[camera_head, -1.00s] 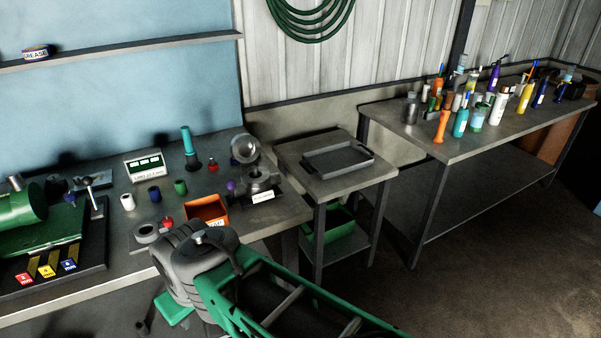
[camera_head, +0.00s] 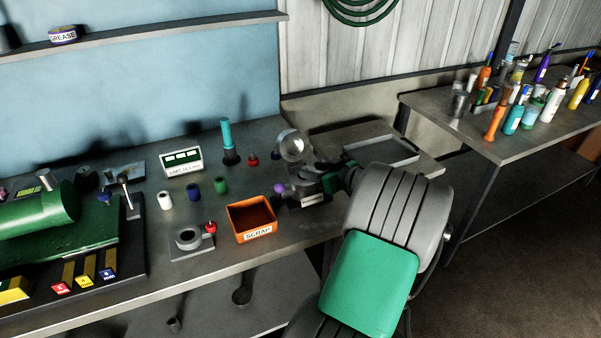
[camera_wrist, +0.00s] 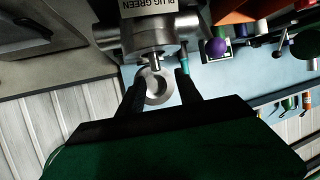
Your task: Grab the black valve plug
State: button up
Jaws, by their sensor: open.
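My gripper (camera_wrist: 161,76) is open, its two dark fingers pointing at the metal valve body (camera_wrist: 152,35). A short metal stem (camera_wrist: 156,62) of the valve shows between the fingertips, with a round metal ring (camera_wrist: 153,87) beyond it. I see no clear contact. A label reading "PLUG GREEN" (camera_wrist: 160,5) is on the valve. In the head view the valve body (camera_head: 308,190) stands at the bench's right end, partly covered by my arm. I cannot pick out a black valve plug for certain; it may be hidden or be part of the valve's dark parts.
An orange scrap bin (camera_head: 252,219) stands left of the valve. A purple knob (camera_head: 280,188) is close by. Green (camera_head: 221,186), blue (camera_head: 193,191) and white (camera_head: 165,201) plugs stand further left. A grey tray (camera_head: 375,150) lies on the side table behind my arm.

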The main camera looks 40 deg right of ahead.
aim_at(304, 167)
jog(key=x, duration=0.2)
jog(key=p+x, duration=0.1)
jog(key=x, duration=0.1)
jog(key=p+x, duration=0.1)
jog(key=x, duration=0.1)
jog(key=shift+d+f, duration=0.1)
jog(key=shift+d, duration=0.2)
jog(key=shift+s, duration=0.15)
grip_shut()
